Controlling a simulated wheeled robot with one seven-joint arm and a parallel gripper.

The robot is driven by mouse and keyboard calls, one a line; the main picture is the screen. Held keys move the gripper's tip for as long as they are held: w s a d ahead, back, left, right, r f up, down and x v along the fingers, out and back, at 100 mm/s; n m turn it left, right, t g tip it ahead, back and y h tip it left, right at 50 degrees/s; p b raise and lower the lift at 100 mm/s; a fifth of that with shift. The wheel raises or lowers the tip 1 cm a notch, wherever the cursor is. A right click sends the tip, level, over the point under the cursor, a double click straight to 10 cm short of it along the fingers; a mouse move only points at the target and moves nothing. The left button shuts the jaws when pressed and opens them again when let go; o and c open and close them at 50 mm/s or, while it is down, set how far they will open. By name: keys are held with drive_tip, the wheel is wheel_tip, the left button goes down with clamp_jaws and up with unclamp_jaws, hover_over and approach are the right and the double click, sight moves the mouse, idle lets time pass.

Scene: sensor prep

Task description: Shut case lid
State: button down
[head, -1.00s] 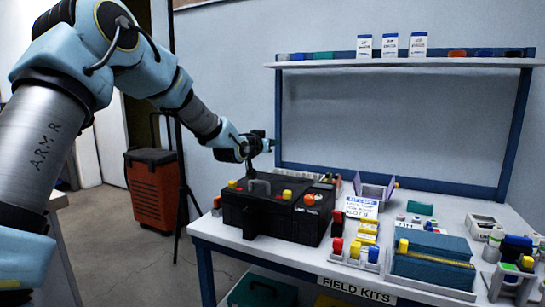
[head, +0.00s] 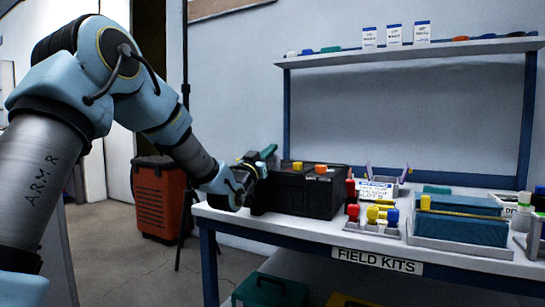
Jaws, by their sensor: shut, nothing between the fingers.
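The black case (head: 322,195) stands at the left end of the worktable. Its top looks nearly level from this low angle. A yellow piece (head: 297,166) and an orange piece (head: 320,169) show along its top edge. I cannot tell whether the lid is fully down. My gripper (head: 264,157) is at the case's left end, at about the height of its top, and covers that end from view. It is shut and empty. Whether it touches the case cannot be told.
The worktable (head: 265,222) holds bottles with red, yellow and blue caps (head: 373,213), a label card (head: 375,192) and a teal box (head: 465,226) right of the case. A shelf (head: 420,50) runs above the back. An orange bin (head: 157,197) stands on the floor at left.

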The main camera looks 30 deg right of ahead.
drive_tip(key=shift+s+a+f+b, duration=0.1)
drive_tip(key=shift+a+f+b, duration=0.05)
drive_tip(key=shift+f+b, duration=0.25)
drive_tip(key=shift+s+a+f+b, duration=0.15)
drive_tip(key=shift+f+b, duration=0.15)
drive_tip(key=shift+f, duration=0.15)
